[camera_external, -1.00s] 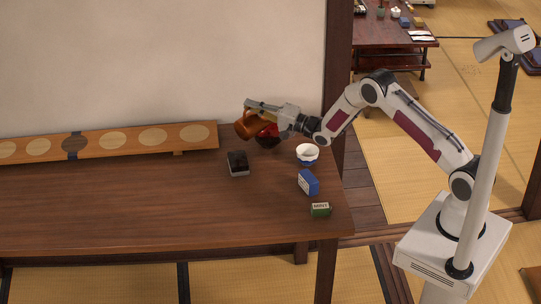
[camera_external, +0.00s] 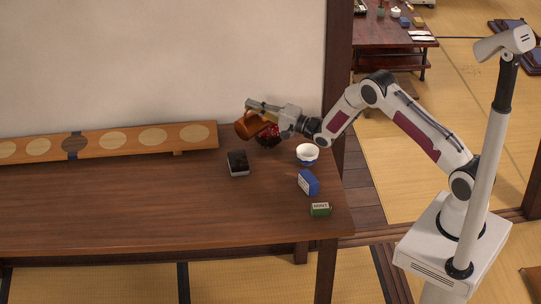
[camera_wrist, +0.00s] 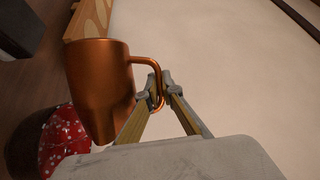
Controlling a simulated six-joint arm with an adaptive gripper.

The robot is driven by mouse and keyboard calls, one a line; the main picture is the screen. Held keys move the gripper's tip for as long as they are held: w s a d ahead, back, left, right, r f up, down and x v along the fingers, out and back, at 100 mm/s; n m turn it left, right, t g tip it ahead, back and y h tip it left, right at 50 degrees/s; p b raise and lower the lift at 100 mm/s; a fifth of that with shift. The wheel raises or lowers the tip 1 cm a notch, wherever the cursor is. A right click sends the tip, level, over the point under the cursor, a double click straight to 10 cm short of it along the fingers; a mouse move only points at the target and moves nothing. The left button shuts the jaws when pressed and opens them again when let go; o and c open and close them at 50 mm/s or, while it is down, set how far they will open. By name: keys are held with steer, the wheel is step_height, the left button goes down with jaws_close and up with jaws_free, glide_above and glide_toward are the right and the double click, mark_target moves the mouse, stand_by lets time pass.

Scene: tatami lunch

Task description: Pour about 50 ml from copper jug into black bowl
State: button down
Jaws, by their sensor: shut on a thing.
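The copper jug (camera_external: 247,126) is held in the air, tilted, above the back right of the table. In the wrist view the copper jug (camera_wrist: 98,85) shows its side and its loop handle. My gripper (camera_external: 252,104) is shut on that handle; the fingertips (camera_wrist: 160,88) meet at it. The black bowl (camera_external: 268,140) stands on the table just below and right of the jug. Its red, white-spotted inside (camera_wrist: 66,140) shows in the wrist view, partly hidden by the jug. I cannot see any liquid or stream.
A white and blue bowl (camera_external: 307,154), a blue box (camera_external: 308,183) and a green mint box (camera_external: 320,209) stand at the table's right. A black box (camera_external: 238,163) is in front of the jug. A long wooden board (camera_external: 112,140) lies along the wall. The table's left front is clear.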

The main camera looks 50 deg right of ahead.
mark_target(240, 122)
steer(key=shift+d+f+m, duration=0.1)
steer(key=shift+d+m, duration=0.2)
steer(key=shift+m, duration=0.1)
stand_by(0.7)
steer(key=shift+a+r+n, duration=0.25)
steer(key=shift+a+n, duration=0.1)
steer(key=shift+n, duration=0.05)
steer(key=a+n, duration=0.2)
steer(key=a+f+g, duration=0.1)
steer(key=a, duration=0.1)
steer(key=shift+w+n, duration=0.35)
steer(key=shift+n, duration=0.05)
steer(key=shift+w+a+r+n+g, duration=0.1)
steer(key=shift+a+r+n+g, duration=0.05)
steer(key=shift+r+n+g, duration=0.2)
steer(key=shift+a+f+n, duration=0.2)
steer(key=shift+a+n, duration=0.05)
steer(key=shift+n, duration=0.1)
steer(key=shift+a, duration=0.15)
steer(key=shift+w+a+n+g+h, duration=0.1)
steer(key=shift+a+n+g+h, duration=0.3)
steer(key=shift+n, duration=0.3)
stand_by(0.6)
